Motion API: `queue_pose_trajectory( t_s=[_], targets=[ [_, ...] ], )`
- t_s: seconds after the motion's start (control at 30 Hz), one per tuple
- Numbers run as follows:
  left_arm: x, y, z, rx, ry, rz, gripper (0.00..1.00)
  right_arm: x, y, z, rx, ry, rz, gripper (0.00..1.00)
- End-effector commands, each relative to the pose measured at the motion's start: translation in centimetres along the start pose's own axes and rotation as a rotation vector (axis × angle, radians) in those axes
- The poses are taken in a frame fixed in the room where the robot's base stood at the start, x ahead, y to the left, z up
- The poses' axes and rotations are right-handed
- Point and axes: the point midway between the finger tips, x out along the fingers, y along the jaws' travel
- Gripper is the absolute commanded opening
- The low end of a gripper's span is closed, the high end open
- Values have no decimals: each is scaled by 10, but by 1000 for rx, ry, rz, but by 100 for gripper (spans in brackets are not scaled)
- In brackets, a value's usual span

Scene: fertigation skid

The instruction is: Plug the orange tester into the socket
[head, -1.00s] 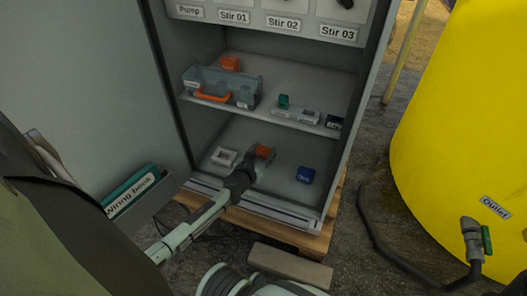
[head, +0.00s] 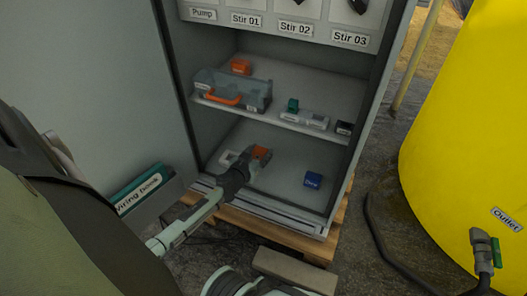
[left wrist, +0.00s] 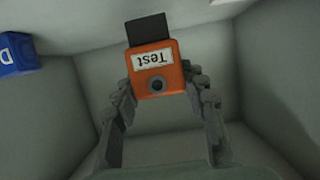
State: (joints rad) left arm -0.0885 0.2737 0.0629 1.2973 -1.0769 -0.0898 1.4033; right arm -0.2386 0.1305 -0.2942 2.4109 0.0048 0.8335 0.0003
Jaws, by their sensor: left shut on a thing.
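The orange tester (left wrist: 158,75), with a white "Test" label, a round dark hole and a dark block at its far end, sits between the fingers of my left gripper (left wrist: 160,95) in the left wrist view. The fingers are shut on its sides. In the head view, the tester (head: 261,152) and my left gripper (head: 250,162) are low inside the cabinet, just above its floor or on it; I cannot tell which. A white square frame (head: 228,157), possibly the socket, is just left of the gripper, partly hidden by it. My right gripper is not in view.
A blue block (head: 313,179) lies right of the gripper. Cabinet walls are close.

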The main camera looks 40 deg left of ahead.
Motion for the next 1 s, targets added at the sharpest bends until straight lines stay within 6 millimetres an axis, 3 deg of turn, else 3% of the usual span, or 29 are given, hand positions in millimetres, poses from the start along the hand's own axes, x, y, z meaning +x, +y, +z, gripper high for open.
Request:
queue_pose_trajectory(
  t_s=[1.0],
  targets=[
    [-3,-41,-1,1,1,0,10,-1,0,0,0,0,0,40]
  ],
)
